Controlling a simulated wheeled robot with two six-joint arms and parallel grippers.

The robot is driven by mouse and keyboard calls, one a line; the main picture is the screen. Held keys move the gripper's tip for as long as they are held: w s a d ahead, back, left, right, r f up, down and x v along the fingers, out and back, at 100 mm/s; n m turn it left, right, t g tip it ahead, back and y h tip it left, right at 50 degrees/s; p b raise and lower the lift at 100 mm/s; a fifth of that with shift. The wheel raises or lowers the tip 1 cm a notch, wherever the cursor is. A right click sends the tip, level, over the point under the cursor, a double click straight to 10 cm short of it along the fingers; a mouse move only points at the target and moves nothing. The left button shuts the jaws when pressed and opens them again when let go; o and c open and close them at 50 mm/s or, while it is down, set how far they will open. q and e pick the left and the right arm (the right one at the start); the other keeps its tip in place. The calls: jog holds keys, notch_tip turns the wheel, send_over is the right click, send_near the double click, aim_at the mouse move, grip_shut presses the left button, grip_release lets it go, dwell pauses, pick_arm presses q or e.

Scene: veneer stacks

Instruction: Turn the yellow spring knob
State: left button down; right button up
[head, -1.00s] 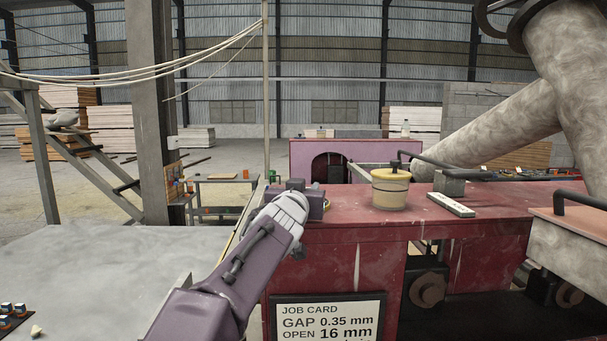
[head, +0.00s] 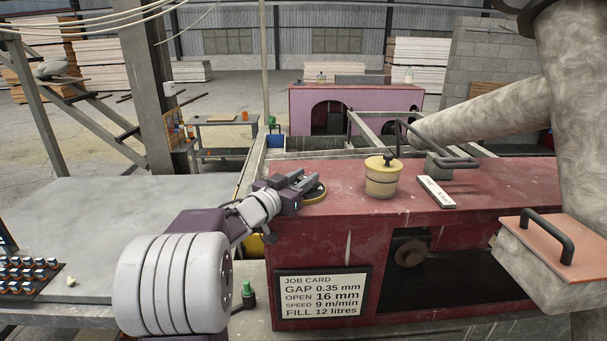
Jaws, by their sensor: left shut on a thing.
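My left gripper (head: 305,186) reaches in from the left and lies over the near left corner of the red machine top (head: 340,190). A round dark disc with a yellow rim (head: 317,195), which looks like the yellow spring knob, sits at its fingertips. The gripper is shut on it, and the jaws hide much of it. No spring can be made out. My right gripper is not in view.
A yellow pot (head: 382,180) with a dark top stands on the machine, right of the gripper. A thick pale pipe (head: 480,117) crosses at right. A job card (head: 321,294) hangs in front.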

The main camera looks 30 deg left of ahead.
pick_arm(q)
jog(key=shift+r, duration=0.1)
dwell(0.4)
jog(key=c, duration=1.1)
grip_release()
jog(key=shift+o, duration=0.2)
